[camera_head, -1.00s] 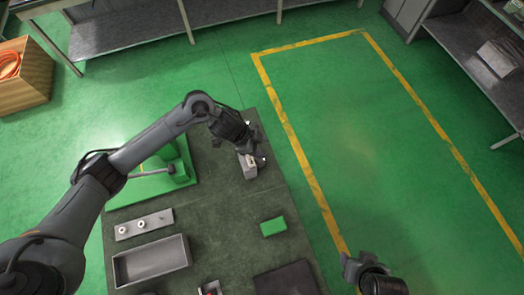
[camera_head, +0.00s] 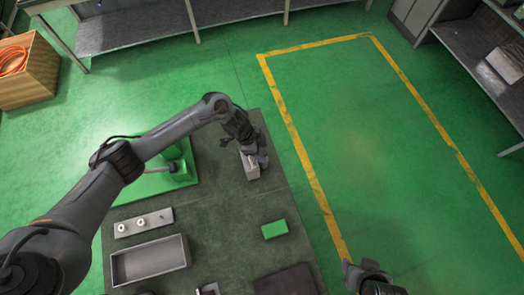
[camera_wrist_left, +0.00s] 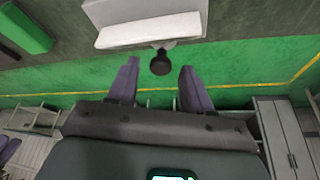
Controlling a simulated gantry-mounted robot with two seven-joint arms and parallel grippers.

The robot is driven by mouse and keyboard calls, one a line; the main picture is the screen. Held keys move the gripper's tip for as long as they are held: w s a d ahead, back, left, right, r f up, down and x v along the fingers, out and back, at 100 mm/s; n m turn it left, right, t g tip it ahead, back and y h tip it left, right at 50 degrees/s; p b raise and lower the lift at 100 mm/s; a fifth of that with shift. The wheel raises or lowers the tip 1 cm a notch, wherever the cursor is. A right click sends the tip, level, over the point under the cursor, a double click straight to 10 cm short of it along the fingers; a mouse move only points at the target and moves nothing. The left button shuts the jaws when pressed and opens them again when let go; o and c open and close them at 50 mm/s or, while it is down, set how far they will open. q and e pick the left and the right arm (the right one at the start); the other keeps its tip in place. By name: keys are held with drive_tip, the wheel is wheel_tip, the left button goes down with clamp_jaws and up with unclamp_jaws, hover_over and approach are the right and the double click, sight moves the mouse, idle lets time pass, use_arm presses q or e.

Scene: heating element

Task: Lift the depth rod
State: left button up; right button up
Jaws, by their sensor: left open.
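A pale grey block (camera_head: 250,168) stands on the dark table near its right edge, and its white face (camera_wrist_left: 150,30) shows at the top of the left wrist view. A short rod with a round black knob (camera_wrist_left: 160,64) sticks out from the block; I cannot tell for sure that this is the depth rod. My left gripper (camera_head: 255,153) is over the block's far side. In the left wrist view my left gripper (camera_wrist_left: 159,72) is open, with the knob between its fingertips and gaps on both sides. My right gripper (camera_head: 358,270) is away from the block, beyond the table's right edge.
A green stand (camera_head: 170,175) is left of the block, partly behind my left arm. A plate with two white knobs (camera_head: 144,222), a grey tray (camera_head: 150,260) and a green block (camera_head: 274,229) lie nearer. The table between them has bare patches.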

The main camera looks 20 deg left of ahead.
use_arm(q)
drive_tip(key=shift+w+d+f, duration=0.1)
drive_tip(key=shift+d+f, duration=0.15)
drive_tip(key=shift+f, duration=0.4)
clamp_jaws()
